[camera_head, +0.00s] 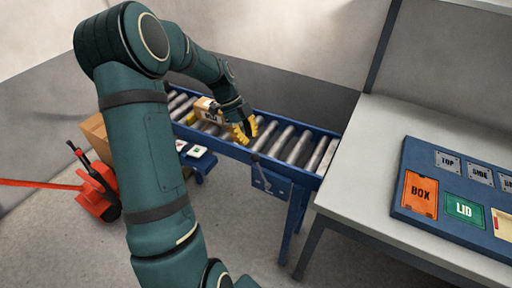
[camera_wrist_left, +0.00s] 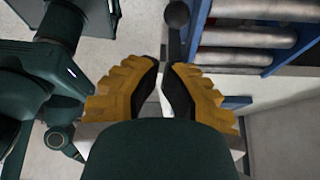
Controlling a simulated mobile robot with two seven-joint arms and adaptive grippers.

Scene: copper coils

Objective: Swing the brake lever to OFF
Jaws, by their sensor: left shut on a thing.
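The brake lever (camera_head: 256,162) is a short dark lever on a blue plate at the near side of the roller conveyor. A dark round knob (camera_wrist_left: 177,14) shows at the top of the left wrist view, beyond my fingertips and apart from them in that picture. My left gripper (camera_head: 245,132), with ridged yellow fingers, is over the conveyor's near edge, just above the lever in the head view. In the left wrist view its fingers (camera_wrist_left: 163,72) are nearly together. What lies between them cannot be made out. My right gripper is not in view.
The conveyor (camera_head: 298,146) has grey rollers and a blue frame, with a cardboard box (camera_head: 210,116) on it. A pale table (camera_head: 352,172) with a blue labelled board (camera_head: 460,226) stands at the right. A red pallet jack (camera_head: 98,198) stands at the left.

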